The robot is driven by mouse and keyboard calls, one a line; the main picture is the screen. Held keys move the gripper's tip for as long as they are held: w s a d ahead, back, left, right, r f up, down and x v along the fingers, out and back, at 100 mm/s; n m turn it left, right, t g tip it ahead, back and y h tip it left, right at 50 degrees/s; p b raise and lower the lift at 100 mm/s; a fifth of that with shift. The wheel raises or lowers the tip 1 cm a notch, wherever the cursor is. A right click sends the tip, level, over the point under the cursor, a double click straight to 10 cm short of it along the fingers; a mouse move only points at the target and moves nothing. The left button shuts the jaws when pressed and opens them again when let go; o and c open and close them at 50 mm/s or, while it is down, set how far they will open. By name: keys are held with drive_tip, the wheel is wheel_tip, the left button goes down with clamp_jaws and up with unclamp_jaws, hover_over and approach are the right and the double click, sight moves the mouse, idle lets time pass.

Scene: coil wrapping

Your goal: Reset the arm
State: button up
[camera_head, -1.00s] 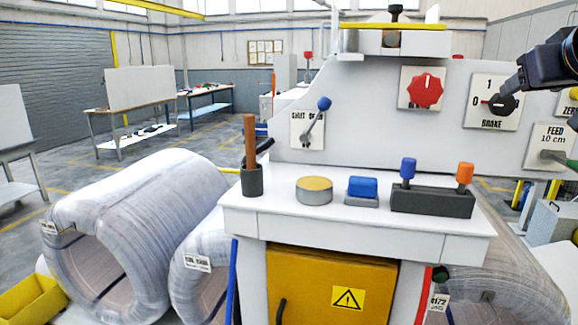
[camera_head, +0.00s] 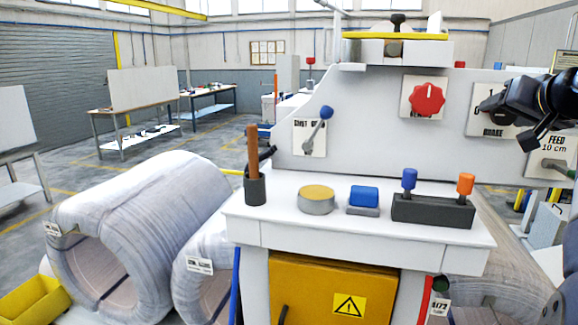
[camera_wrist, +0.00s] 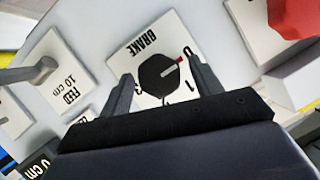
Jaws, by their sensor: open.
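My gripper (camera_head: 508,120) is at the right of the head view, in front of the white BRAKE plate (camera_head: 477,122). In the wrist view my gripper (camera_wrist: 160,72) is open, with its two grey fingers apart. The black brake knob (camera_wrist: 156,82) shows between them, and its red mark points toward the 0. I cannot tell how far the fingertips are from the knob. In the head view my gripper hides most of the knob and the plate's markings.
A red knob (camera_head: 428,98) is left of the brake plate. The FEED plate (camera_head: 555,146) with a grey lever is to its right. Below, a white bench (camera_head: 290,228) carries a yellow-topped disc (camera_head: 317,196), a blue block (camera_head: 364,194) and a black holder (camera_head: 430,212). Wrapped coils (camera_head: 150,200) stand left.

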drive_tip(key=m+y, duration=0.1)
drive_tip(key=m+t+b, duration=0.1)
drive_tip(key=m, duration=0.1)
drive_tip(key=shift+s+d+f+y, duration=0.1)
drive_tip(key=shift+d+f+y, duration=0.1)
drive_tip(key=shift+y, duration=0.2)
drive_tip(key=m, duration=0.2)
drive_tip(key=m+t+y+b, duration=0.1)
drive_tip(key=m, duration=0.1)
drive_tip(key=shift+f+t+b, duration=0.2)
drive_tip(key=shift+t+b, duration=0.1)
drive_tip(key=m+t+y+b, duration=0.1)
drive_tip(key=m, duration=0.2)
drive_tip(key=shift+f+m, duration=0.1)
drive_tip(key=shift+m, duration=0.2)
drive_tip(key=m+t, duration=0.1)
drive_tip(key=m, duration=0.1)
drive_tip(key=m+b, duration=0.1)
drive_tip(key=m, duration=0.1)
drive_tip(key=shift+t+h, duration=0.3)
drive_tip(key=shift+t, duration=0.1)
drive_tip(key=shift+a, duration=0.1)
